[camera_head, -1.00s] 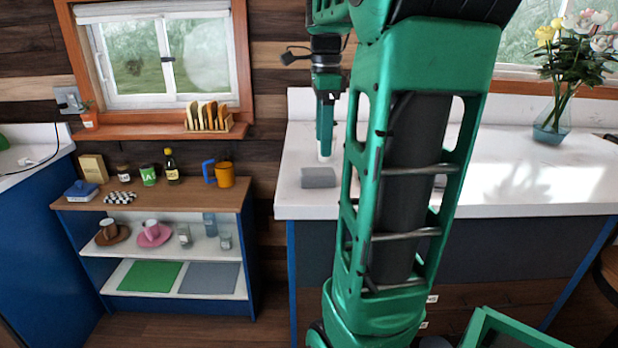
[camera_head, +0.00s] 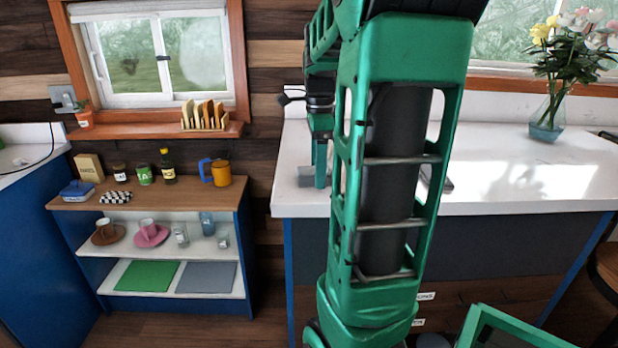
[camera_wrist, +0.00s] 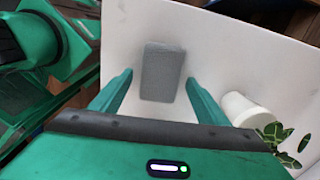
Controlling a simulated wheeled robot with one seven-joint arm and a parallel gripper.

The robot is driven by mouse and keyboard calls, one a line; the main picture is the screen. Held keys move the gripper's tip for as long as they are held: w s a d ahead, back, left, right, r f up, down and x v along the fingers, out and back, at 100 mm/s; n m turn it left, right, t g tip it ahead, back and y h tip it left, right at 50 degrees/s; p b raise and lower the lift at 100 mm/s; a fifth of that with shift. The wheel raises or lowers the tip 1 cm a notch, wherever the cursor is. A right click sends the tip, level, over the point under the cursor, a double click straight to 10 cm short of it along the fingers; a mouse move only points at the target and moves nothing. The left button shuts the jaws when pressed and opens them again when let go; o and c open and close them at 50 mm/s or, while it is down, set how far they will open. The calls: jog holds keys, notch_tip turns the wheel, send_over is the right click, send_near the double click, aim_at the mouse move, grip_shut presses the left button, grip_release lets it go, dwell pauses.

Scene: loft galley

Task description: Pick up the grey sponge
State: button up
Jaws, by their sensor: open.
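The grey sponge (camera_wrist: 163,72) lies flat on the white counter, between and just beyond my open fingers in the wrist view. In the head view the sponge (camera_head: 305,176) shows near the counter's left end, partly hidden behind a finger. My gripper (camera_wrist: 158,92) is open and empty, with one finger to each side of the sponge's near end. In the head view my gripper (camera_head: 320,172) points down at the counter beside the sponge. I cannot tell the exact height of the fingertips above the counter.
A white pot with a leafy plant (camera_wrist: 245,108) stands right of my right finger. The white counter (camera_head: 500,180) has free room to the right, with a flower vase (camera_head: 547,125) at the back. A shelf unit (camera_head: 150,199) with cups and jars stands at the left.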

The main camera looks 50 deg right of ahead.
aim_at(314, 171)
jog(key=shift+c, duration=0.6)
jog(key=c, duration=1)
jog(key=shift+r, duration=0.55)
jog(key=r, duration=0.2)
jog(key=a+r, duration=0.1)
jog(key=shift+w+a+r, duration=0.15)
jog(key=shift+a+r, duration=0.05)
jog(key=shift+r, duration=0.2)
jog(key=a+r, duration=0.6)
jog(key=a, duration=0.4)
jog(key=shift+a, duration=0.15)
